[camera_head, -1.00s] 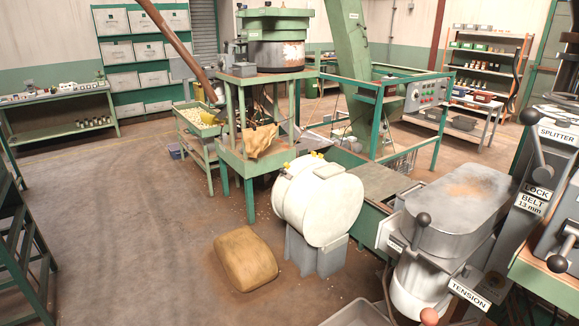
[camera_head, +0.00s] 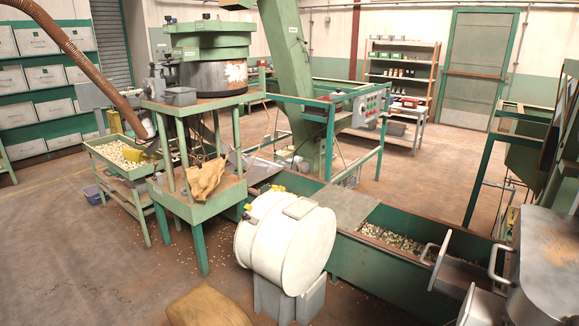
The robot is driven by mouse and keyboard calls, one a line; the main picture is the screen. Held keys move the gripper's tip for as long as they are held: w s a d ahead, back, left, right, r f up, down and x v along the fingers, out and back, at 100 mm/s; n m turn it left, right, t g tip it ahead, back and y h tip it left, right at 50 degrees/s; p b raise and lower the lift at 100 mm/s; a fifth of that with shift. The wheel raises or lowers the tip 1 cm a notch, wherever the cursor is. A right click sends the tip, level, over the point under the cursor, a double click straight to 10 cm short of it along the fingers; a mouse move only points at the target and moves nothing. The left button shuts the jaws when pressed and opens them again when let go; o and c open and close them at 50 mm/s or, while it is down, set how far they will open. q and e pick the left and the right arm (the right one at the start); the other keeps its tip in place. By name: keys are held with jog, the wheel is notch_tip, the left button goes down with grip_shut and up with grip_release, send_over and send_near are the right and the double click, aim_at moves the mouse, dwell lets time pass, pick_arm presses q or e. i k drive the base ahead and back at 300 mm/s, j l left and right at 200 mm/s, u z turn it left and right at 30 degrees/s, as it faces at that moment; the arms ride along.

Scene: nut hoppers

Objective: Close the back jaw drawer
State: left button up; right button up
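A grey metal machine (camera_head: 545,265) stands at the right edge, partly cut off by the frame. A grey drawer-like tray (camera_head: 468,272) with a pale loop handle (camera_head: 439,260) sticks out from its left side, over the green trough. It appears pulled out, and it is the farther of two such parts. The nearer part (camera_head: 482,307), also with a pale handle, is cut off by the bottom edge. I cannot read a label on either. Neither of my grippers is in view.
The long green trough (camera_head: 375,275) holds nuts and runs left of the machine. A white drum (camera_head: 285,245) on a grey stand is at centre front, with a brown sack (camera_head: 208,306) beside it. Open floor (camera_head: 60,255) lies at the left.

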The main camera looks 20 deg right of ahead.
aim_at(454, 277)
jog(key=i+z, duration=0.2)
jog(key=z, duration=0.3)
jog(key=i+j+z, duration=0.15)
jog(key=z, duration=0.35)
jog(key=i+j+z, duration=0.15)
jog(key=z, duration=0.3)
jog(key=i+j+z, duration=0.15)
jog(key=z, duration=0.35)
jog(key=j, duration=0.1)
